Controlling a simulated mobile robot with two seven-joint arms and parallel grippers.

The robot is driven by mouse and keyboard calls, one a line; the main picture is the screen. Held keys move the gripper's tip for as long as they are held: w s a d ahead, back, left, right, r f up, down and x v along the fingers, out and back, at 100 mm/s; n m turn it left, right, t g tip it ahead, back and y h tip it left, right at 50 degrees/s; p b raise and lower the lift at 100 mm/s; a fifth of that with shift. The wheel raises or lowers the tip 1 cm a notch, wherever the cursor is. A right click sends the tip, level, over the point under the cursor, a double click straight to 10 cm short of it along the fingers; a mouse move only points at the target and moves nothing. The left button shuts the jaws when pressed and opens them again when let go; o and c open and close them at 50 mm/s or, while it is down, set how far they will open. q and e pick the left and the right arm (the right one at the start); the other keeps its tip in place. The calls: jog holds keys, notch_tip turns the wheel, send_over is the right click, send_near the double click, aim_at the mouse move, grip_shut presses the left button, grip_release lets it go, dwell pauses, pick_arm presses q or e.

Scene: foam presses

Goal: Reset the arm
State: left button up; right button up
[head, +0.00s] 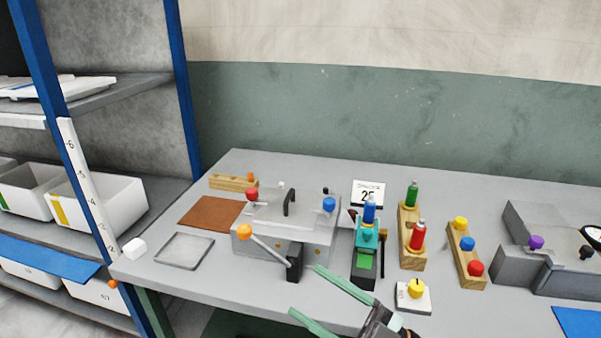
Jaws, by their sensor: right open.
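A grey foam press (310,238) stands on the table with a black handle on its top plate. Its lever arm (268,248) runs from a dark pivot block (294,262) up and left to an orange ball knob (244,231). The lever is tilted, knob end higher. My right gripper (304,289) reaches in from the bottom with two green fingers spread apart and nothing between them. In the picture its upper finger ends close to the pivot block; I cannot tell whether they touch. My left gripper is out of view.
A teal stand with a blue bottle (369,210), a wooden rack (412,250) with green and red bottles, and a block with coloured knobs (466,256) stand right of the press. A yellow knob on a white base (414,295) sits near the front edge. Shelving (182,90) stands left.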

jog(key=w+d+f+m+t+h, duration=0.1)
jog(key=d+f+m+t+h, duration=0.3)
jog(key=f+m+h, duration=0.3)
jog(key=w+d+f+m+t+h, duration=0.1)
jog(key=d+f+m+t+h, duration=0.2)
jog(key=d+f+m+h, duration=0.35)
jog(key=s+d+f+m+g+h, duration=0.1)
jog(key=s+f+m+g+h, duration=0.1)
jog(key=s+f, duration=0.5)
jog(key=s+d+f+m+g+h+p, duration=0.1)
jog(key=s+f+g, duration=0.4)
jog(key=f, duration=0.8)
jog(key=s+d+m+h, duration=0.1)
jog(key=s+h, duration=0.1)
jog(key=s, duration=0.1)
jog(key=shift+d+f, duration=0.25)
jog(key=shift+d, duration=0.05)
